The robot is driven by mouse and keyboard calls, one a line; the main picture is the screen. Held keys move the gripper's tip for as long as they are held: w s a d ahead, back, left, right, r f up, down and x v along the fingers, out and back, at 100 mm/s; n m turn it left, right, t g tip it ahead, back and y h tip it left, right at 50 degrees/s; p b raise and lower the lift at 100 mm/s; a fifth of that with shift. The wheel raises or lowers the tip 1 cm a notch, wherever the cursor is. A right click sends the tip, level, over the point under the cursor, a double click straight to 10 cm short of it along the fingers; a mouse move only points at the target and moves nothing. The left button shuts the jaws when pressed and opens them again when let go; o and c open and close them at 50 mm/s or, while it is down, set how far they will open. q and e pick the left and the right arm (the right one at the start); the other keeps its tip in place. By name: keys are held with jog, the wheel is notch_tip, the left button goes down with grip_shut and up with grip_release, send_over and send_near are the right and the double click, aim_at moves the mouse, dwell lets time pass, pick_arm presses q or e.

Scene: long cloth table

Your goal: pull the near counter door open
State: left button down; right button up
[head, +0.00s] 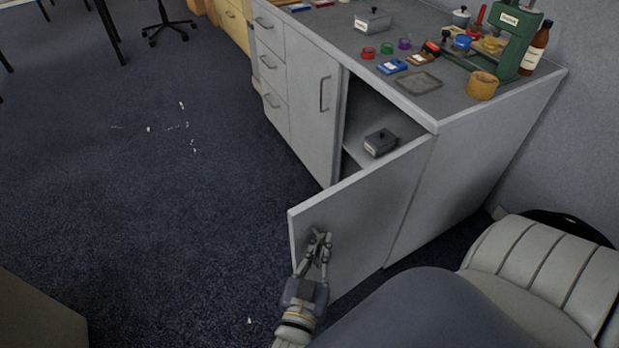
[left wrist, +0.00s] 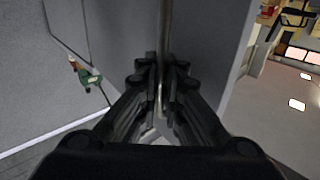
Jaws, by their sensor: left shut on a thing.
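The near counter door (head: 365,215) is a grey panel that stands wide open, swung out from the near end of the grey counter (head: 470,180). Its outer face is toward me. My left gripper (head: 321,240) is at that face, close to the door's free edge. In the left wrist view, the fingers (left wrist: 162,85) are shut around a thin upright bar handle (left wrist: 164,35). In the head view, the handle is mostly hidden by the fingers. My right gripper is in neither view.
Inside the open cupboard, a small grey box (head: 380,142) sits on a shelf. The far door (head: 312,105) and drawers (head: 268,60) are closed. A green press (head: 515,40), jars and small boxes stand on the countertop.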

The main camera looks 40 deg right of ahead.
pick_arm(q)
jog(key=shift+w+a+f, duration=0.1)
jog(key=shift+a, duration=0.1)
jog(key=c, duration=1.8)
grip_release()
jog(key=shift+o, duration=0.2)
jog(key=shift+a, duration=0.15)
jog(key=shift+s, duration=0.2)
jog(key=v, duration=1.1)
jog(key=shift+s+a, duration=0.25)
jog(key=shift+a, duration=0.05)
